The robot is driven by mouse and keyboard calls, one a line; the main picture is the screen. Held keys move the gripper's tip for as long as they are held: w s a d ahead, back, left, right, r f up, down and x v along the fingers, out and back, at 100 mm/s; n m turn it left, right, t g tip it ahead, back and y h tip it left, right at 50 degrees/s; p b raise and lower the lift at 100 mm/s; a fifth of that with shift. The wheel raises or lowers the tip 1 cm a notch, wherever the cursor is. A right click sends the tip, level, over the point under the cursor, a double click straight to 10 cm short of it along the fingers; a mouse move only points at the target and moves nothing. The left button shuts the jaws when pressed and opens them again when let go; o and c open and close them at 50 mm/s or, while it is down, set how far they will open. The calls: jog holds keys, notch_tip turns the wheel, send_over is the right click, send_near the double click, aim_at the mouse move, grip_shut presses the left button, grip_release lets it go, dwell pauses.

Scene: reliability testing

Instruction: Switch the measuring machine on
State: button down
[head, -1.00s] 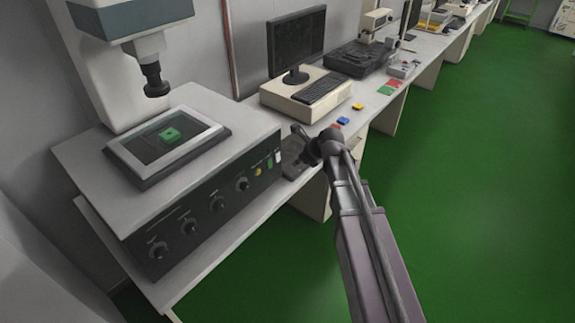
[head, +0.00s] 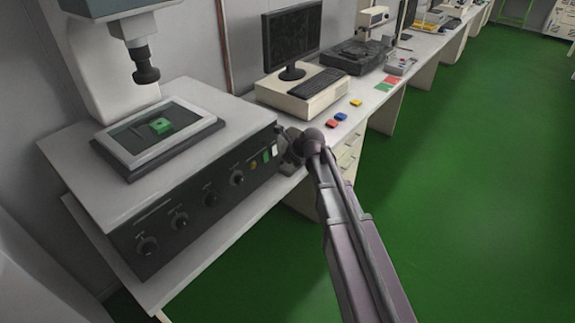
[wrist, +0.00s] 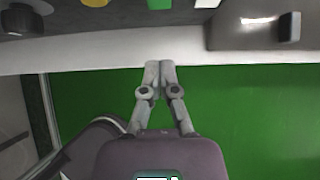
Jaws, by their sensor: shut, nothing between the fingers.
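The measuring machine (head: 85,170) stands at the left, with a white column, a dark lens and a glass stage holding a green part (head: 161,126). Its dark front panel (head: 205,215) has several knobs, a yellow round light or button (head: 253,165), a green rectangle (head: 266,156) and a white rectangle (head: 275,150) at its right end. My gripper (head: 287,146) is at that right end; its tips are hard to make out there. In the wrist view my gripper (wrist: 158,65) is shut and empty, below the green rectangle (wrist: 160,4) and over the table's edge. Contact with the panel is not visible.
A grey box with a dark knob (wrist: 265,27) sits right of the fingers on the white bench (wrist: 110,57). A monitor (head: 292,40), keyboard (head: 320,82) and red (head: 331,124), blue and yellow pieces lie beyond. The green floor (head: 455,200) is clear.

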aim_at(266, 157)
jog(key=shift+w+a+f+b, duration=0.2)
jog(key=shift+w+a+f, duration=0.1)
jog(key=shift+w+a, duration=0.3)
jog(key=shift+w+a+f+b, duration=0.15)
jog(key=shift+w+a+f, duration=0.2)
jog(key=shift+a, duration=0.35)
jog(key=shift+w+a+f+b, duration=0.2)
jog(key=shift+w+a, duration=0.35)
jog(key=shift+a, duration=0.1)
